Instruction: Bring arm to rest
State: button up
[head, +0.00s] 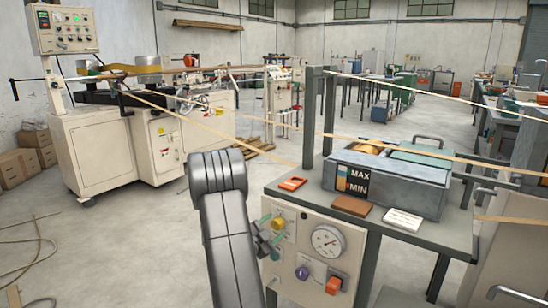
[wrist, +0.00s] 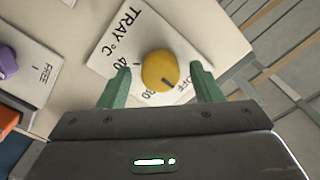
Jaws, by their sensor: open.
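My gripper (wrist: 160,72) is open, its two green fingers on either side of a round yellow knob (wrist: 158,68). Gaps show between knob and fingers; how far the fingertips are from the panel is hard to tell. The knob sits on a white plate (wrist: 118,38) marked TRAY °C, with 40, 30 and OFF. A dark line on the knob points to the lower right, roughly between 30 and OFF. In the head view, my arm (head: 228,230) reaches to the panel's left side, and my gripper (head: 268,232) is small beside the yellow knob (head: 278,223).
The cream panel (head: 300,220) also holds a round gauge (head: 328,241), a purple knob (head: 302,273) and an orange switch (head: 335,284). Above it, a grey tray (head: 400,190) and an orange tool (head: 293,183) are on the bench. Tan strips cross above. Open floor lies to the left.

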jog(key=p+v, duration=0.2)
jog(key=v, duration=1.1)
jog(key=b+x, duration=0.2)
jog(key=x, duration=1.2)
jog(key=shift+f, duration=0.1)
jog(key=shift+f+m+b, duration=0.1)
jog(key=shift+m+b, duration=0.3)
jog(key=shift+b, duration=0.25)
jog(key=m+b, duration=0.2)
jog(key=m, duration=0.2)
jog(key=shift+m, duration=0.3)
jog(key=m+b, duration=0.2)
jog(key=m, duration=0.4)
jog(key=shift+b, duration=0.4)
jog(key=m, duration=0.5)
jog(key=shift+r+b, duration=0.25)
jog(key=shift+b, duration=0.15)
jog(key=m+p, duration=0.1)
jog(key=m, duration=0.4)
jog(key=shift+m, duration=0.3)
